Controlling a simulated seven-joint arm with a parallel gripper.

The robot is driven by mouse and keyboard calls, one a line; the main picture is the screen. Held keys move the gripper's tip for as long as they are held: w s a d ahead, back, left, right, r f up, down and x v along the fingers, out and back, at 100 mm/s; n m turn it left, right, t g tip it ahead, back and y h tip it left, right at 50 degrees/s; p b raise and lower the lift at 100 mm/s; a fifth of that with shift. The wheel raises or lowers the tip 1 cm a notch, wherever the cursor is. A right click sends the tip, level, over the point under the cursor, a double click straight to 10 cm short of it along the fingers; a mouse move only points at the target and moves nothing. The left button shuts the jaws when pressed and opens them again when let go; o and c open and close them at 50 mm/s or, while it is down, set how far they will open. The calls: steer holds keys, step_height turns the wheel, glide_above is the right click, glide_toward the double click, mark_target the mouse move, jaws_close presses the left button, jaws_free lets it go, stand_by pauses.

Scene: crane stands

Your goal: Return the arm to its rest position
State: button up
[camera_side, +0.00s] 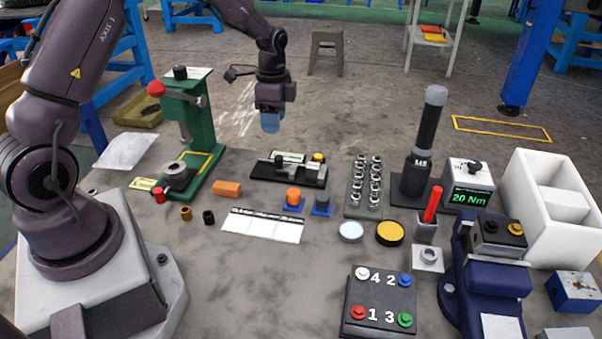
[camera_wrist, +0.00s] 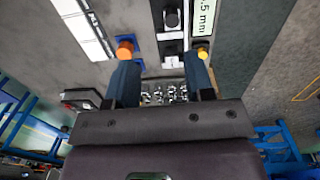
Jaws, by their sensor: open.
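My gripper (camera_side: 270,122) hangs above the back part of the grey table, behind the black fixture with a yellow button (camera_side: 290,170). In the wrist view my gripper (camera_wrist: 162,72) shows two blue fingers spread apart with nothing between them. The same black fixture (camera_wrist: 172,48) shows beyond the fingertips. My arm reaches in from the left, from its base on the table. The side view shows the gripper clear of all objects.
A green press (camera_side: 200,120) with a red knob stands left of my gripper. In front lie an orange block (camera_side: 227,188) and a white labelled sheet (camera_side: 263,225). A socket rack (camera_side: 364,187), a dark upright tool (camera_side: 421,150) and a white bin (camera_side: 548,210) stand to the right.

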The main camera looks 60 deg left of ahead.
steer(key=s+d+r+n+t, duration=0.3)
steer(key=s+d+r+n, duration=0.1)
steer(key=s+d+r, duration=0.4)
steer(key=s+d+r+n+t, duration=0.3)
steer(key=s+d+r, duration=0.5)
steer(key=s+r, duration=0.4)
steer(key=shift+s+d+r+n, duration=0.2)
steer(key=shift+s+r+n, duration=0.1)
steer(key=shift+s+n, duration=0.5)
